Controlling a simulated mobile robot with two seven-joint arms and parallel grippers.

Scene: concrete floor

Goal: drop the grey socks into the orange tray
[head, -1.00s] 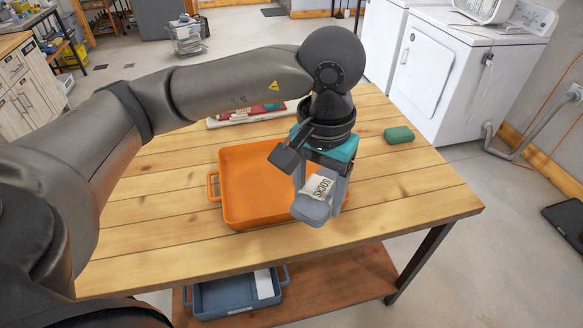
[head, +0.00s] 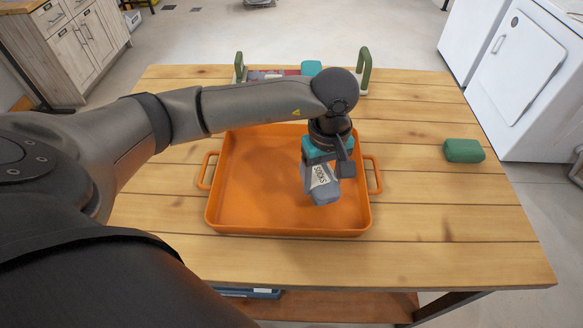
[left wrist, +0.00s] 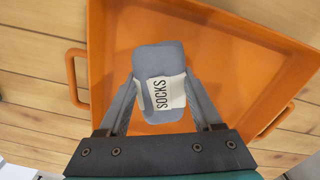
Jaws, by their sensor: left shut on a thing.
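The grey socks (head: 325,188) are a rolled grey bundle with a white band reading "SOCKS". My left gripper (head: 327,178) is shut on them and holds them over the right part of the orange tray (head: 250,222). In the left wrist view the socks (left wrist: 160,62) sit between the two fingers of the left gripper (left wrist: 163,95), with the orange tray (left wrist: 225,60) below them. The tray is a shallow rectangle with a handle at each side, and its visible floor is empty. My right gripper is not in view.
The wooden table (head: 440,230) carries the tray. A green block (head: 463,150) lies at the right. At the back stands a holder with green handles (head: 364,70), partly hidden by my arm. A blue bin (head: 250,293) is on the lower shelf. The table's right side is mostly clear.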

